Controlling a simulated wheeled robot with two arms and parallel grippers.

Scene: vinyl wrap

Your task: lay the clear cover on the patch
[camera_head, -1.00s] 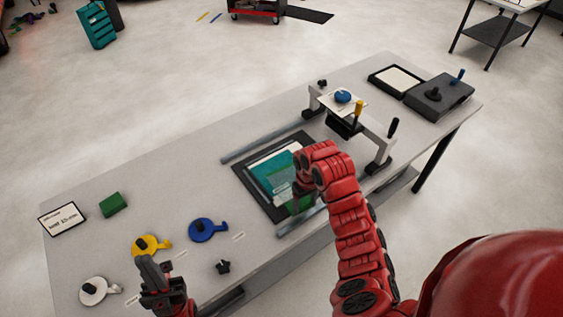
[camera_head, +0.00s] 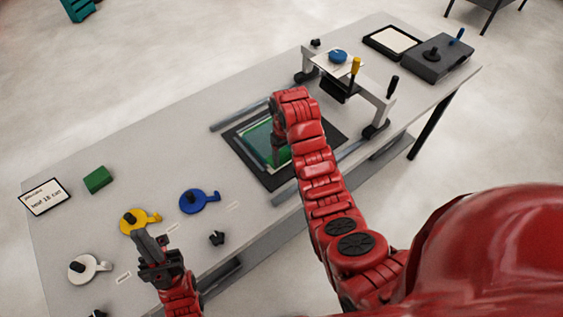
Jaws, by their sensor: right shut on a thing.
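The teal-green patch (camera_head: 257,136) lies inside a black frame (camera_head: 244,160) on the table. My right gripper (camera_head: 279,152) is over the patch, pointing down, and is shut on what looks like the clear cover (camera_head: 284,157), a see-through greenish sheet. The cover's edges are hard to make out, and my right arm hides the right part of the patch. I cannot tell whether the cover touches the patch. My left gripper (camera_head: 148,243) is low at the table's near left, by the yellow tool (camera_head: 133,222); its jaw opening is unclear.
A blue tool (camera_head: 196,201), a white tool (camera_head: 85,268) and a green block (camera_head: 98,180) lie to the left. A rail-mounted bridge (camera_head: 375,103) with knobs stands right of the frame. A dark box (camera_head: 438,58) and a pale-topped tray (camera_head: 392,41) are at the far right.

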